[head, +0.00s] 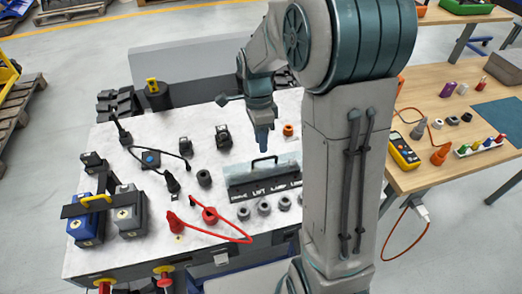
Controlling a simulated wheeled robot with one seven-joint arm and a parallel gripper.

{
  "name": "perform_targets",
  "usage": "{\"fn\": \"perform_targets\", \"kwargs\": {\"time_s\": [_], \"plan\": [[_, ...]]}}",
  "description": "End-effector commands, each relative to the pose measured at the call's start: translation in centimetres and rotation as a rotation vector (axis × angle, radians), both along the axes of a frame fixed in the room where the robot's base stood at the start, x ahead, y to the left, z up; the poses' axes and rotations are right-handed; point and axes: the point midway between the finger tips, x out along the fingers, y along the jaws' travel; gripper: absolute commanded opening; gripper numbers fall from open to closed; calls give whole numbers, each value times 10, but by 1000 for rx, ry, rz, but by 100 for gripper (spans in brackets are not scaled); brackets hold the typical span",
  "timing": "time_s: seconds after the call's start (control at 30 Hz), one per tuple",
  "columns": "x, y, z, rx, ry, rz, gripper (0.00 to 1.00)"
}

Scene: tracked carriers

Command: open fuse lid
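The fuse lid (259,172) is a pale grey, slightly see-through cover with a dark handle on top. It sits on the light top of the carrier (120,228), in the middle of the head view, and looks closed. A dark strip with white lettering, including LIFT and LAMP, runs along its front. My gripper (263,146) points down just above and behind the lid's handle, seemingly apart from it. Its fingers are too small to tell open from shut, and I see nothing held in it.
Grey round caps (264,208) stand in front of the lid. A red cable (222,231) loops at front left. Two battery blocks (84,222) stand at far left. An orange knob (288,130) is behind the lid. A wooden workbench (436,180) with tools stands right. My arm hides the carrier's right side.

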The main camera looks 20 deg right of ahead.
Motion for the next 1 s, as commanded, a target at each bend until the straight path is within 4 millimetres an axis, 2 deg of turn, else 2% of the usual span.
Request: {"fn": "perform_targets", "kwargs": {"time_s": [0.1,0.3,0.63,0.67,0.77,1.0], "plan": [[-5,0,-21,0,4,0,31],[-8,0,-40,-1,1,1,31],[-9,0,-44,0,-1,1,31],[-9,0,-44,0,-1,1,28],[-9,0,-44,0,-1,1,0],[-8,2,-43,1,2,3,0]]}}
